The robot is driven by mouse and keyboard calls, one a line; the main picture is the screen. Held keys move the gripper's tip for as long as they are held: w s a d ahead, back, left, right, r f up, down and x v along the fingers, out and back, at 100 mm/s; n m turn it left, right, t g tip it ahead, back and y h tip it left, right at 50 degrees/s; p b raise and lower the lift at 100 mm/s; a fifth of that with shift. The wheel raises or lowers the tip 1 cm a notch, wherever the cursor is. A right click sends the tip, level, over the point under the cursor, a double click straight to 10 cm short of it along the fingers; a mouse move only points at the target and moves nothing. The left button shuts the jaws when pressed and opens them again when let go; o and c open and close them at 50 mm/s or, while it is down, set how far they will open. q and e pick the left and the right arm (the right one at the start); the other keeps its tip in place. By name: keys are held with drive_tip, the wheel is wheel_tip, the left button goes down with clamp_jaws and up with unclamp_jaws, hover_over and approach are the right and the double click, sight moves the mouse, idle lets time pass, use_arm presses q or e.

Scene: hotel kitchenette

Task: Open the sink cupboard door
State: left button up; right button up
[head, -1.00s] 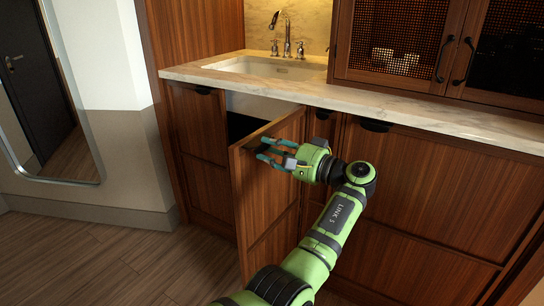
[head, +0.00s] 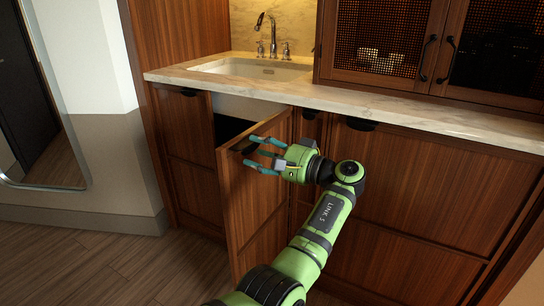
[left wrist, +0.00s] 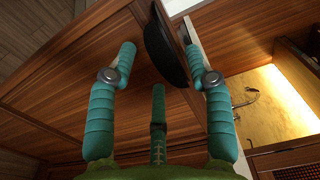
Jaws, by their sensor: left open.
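The sink cupboard door (head: 258,205) is a brown wood panel standing partly open, with its free edge to the left and a dark gap behind it. Its black cup handle (head: 245,147) is near the top of the front face. My left gripper (head: 248,150) is open in front of the door at handle height. In the left wrist view, the black handle (left wrist: 165,48) shows between the tips of my teal fingers (left wrist: 161,52). I cannot tell whether any finger touches it. My right gripper is not in view.
The marble counter (head: 400,112) with the sink (head: 250,68) and faucet (head: 268,32) runs above the door. Closed cupboard fronts (head: 420,200) stand to the right. Open wood floor (head: 100,260) lies left of the door, toward the mirror (head: 45,100).

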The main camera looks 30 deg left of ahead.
use_arm(q)
drive_tip(key=s+d, duration=0.1)
drive_tip(key=d, duration=1)
drive_tip(key=shift+d, duration=0.3)
